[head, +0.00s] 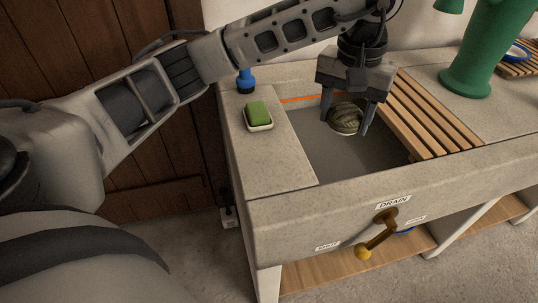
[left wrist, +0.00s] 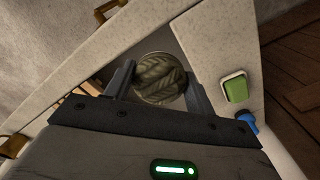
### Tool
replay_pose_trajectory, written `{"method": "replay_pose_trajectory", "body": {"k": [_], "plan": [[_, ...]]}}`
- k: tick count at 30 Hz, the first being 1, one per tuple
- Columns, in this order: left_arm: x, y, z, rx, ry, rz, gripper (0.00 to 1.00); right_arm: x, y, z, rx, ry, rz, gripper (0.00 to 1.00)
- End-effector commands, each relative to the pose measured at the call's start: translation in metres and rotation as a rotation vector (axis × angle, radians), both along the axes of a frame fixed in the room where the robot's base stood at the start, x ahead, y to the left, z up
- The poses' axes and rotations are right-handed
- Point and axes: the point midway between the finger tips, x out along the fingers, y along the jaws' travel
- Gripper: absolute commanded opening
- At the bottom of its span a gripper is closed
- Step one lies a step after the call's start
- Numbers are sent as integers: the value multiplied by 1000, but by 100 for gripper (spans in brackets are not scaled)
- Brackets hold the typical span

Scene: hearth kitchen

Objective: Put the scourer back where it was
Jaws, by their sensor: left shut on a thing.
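The scourer (head: 345,119), a round, olive-green coil with a ribbed surface, is between the two fingers of my left gripper (head: 347,122), which is shut on it. They are over the grey sink basin (head: 335,158); the head view does not show clearly how far the scourer is above the basin floor. In the left wrist view the scourer (left wrist: 159,78) shows between the fingertips of the gripper (left wrist: 160,82). My right gripper is not in view.
A green sponge in a white dish (head: 260,127) and a blue-capped bottle (head: 245,82) stand on the left ledge. A slatted wooden rack (head: 432,112) covers the basin's right side. A green pump column (head: 484,55) stands farther right. A drain lever (head: 376,238) is on the front.

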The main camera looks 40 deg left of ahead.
Motion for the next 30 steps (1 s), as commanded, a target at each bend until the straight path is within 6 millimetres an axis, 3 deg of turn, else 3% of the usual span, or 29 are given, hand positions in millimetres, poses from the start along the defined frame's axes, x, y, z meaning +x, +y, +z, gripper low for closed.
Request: {"method": "replay_pose_trajectory", "body": {"k": [9, 15, 24, 30], "plan": [[-33, 74, -32, 4, 4, 7, 33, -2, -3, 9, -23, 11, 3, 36], [-45, 101, -70, 3, 5, 5, 33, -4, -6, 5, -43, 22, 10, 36], [-53, 119, -95, 4, 4, 4, 33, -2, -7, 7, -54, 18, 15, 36], [-52, 117, -120, 0, 3, 2, 33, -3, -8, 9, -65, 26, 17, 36]]}}
